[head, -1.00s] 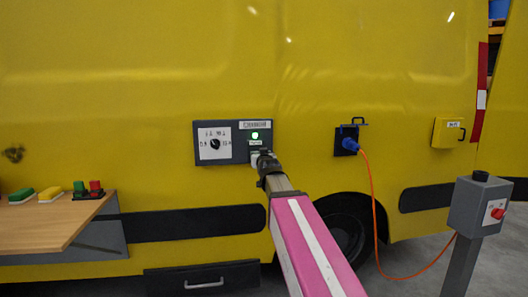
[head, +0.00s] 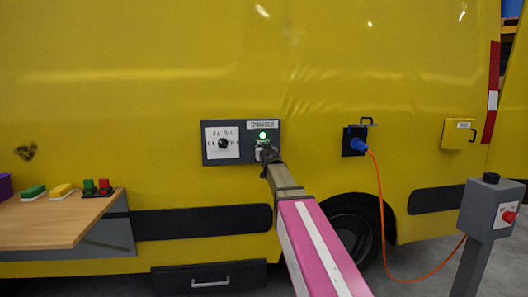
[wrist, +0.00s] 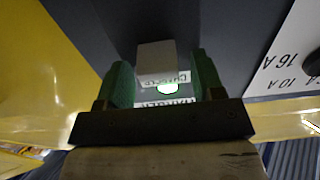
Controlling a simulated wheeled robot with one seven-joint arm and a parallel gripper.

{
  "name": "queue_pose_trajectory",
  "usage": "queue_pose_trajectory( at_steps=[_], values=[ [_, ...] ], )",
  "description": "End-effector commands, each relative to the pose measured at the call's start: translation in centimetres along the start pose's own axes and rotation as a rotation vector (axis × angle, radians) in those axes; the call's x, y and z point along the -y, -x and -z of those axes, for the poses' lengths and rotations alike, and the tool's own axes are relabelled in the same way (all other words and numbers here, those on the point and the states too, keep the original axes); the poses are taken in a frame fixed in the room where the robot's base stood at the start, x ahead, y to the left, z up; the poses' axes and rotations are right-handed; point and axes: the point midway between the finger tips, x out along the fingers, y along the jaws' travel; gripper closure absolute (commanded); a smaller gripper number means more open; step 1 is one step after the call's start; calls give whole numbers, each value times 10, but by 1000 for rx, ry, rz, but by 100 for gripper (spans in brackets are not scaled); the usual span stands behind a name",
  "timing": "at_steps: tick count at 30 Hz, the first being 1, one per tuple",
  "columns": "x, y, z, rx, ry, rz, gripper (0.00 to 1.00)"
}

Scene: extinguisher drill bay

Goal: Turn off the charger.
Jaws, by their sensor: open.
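The charger panel (head: 212,153) is a dark grey box on the yellow van's side, with a rotary dial (head: 223,144) on a white plate marked in amps. A green lamp (head: 263,136) is lit at its right. My gripper (head: 267,154) is at the panel just below the lamp and hides part of it. In the wrist view, my gripper (wrist: 163,68) has its green fingers apart, one on each side of a light grey block (wrist: 156,58), probably the charger's switch. I cannot tell whether the fingers touch it.
A blue plug (head: 358,145) with an orange cable sits in a socket to the right. A grey post with a red knob (head: 509,216) stands at front right. A wooden table (head: 60,219) with coloured blocks is at left. A yellow box (head: 458,133) is on the van.

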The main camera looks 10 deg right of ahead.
Motion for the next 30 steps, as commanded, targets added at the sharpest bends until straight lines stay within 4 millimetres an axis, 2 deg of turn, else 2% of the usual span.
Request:
queue_pose_trajectory(
  at_steps=[2, 3, 7, 14, 30],
  values=[
    [0, 0, 0, 0, 0, 0, 38],
    [0, 0, 0, 0, 0, 0, 45],
    [0, 0, 0, 0, 0, 0, 87],
    [0, 1, -1, -18, 0, 0, 88],
    [0, 6, -9, -316, 0, 0, 88]
  ],
)
